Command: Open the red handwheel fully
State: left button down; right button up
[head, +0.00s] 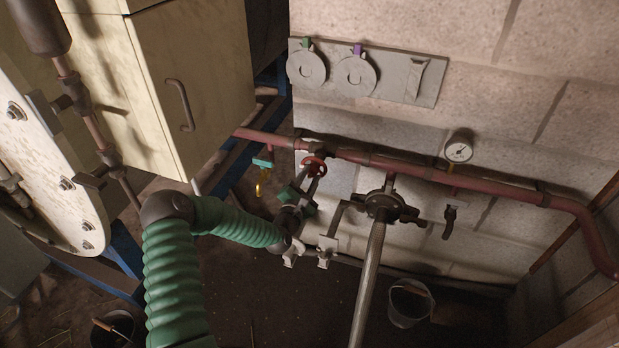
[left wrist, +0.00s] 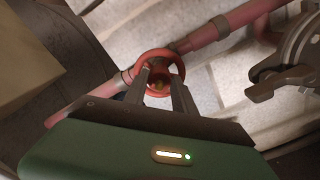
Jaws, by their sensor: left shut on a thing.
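The red handwheel (head: 313,164) sits on a branch just below the red pipe, near the middle of the head view. In the left wrist view the handwheel (left wrist: 161,64) is a red ring with a yellowish centre. My left gripper (head: 314,174) reaches it from below. In the left wrist view the two fingers of my left gripper (left wrist: 163,82) stand a little apart at the lower part of the wheel, closed on it. The fingers hide part of the rim. How far the wheel is turned cannot be told. My right gripper is not in view.
The red pipe (head: 440,174) runs along the block wall. A teal-handled valve (head: 262,163) is left of the wheel. A bucket (head: 408,304) stands on the floor.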

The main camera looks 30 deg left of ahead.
pick_arm(q)
jog(key=shift+d+f, duration=0.15)
jog(key=shift+f, duration=0.15)
jog(key=c, duration=1.1)
grip_release()
jog(key=shift+o, duration=0.3)
jog(key=shift+r, duration=0.1)
jog(key=shift+r, duration=0.1)
jog(key=p+v, duration=0.2)
jog(key=v, duration=1.4)
jog(key=shift+s, duration=0.45)
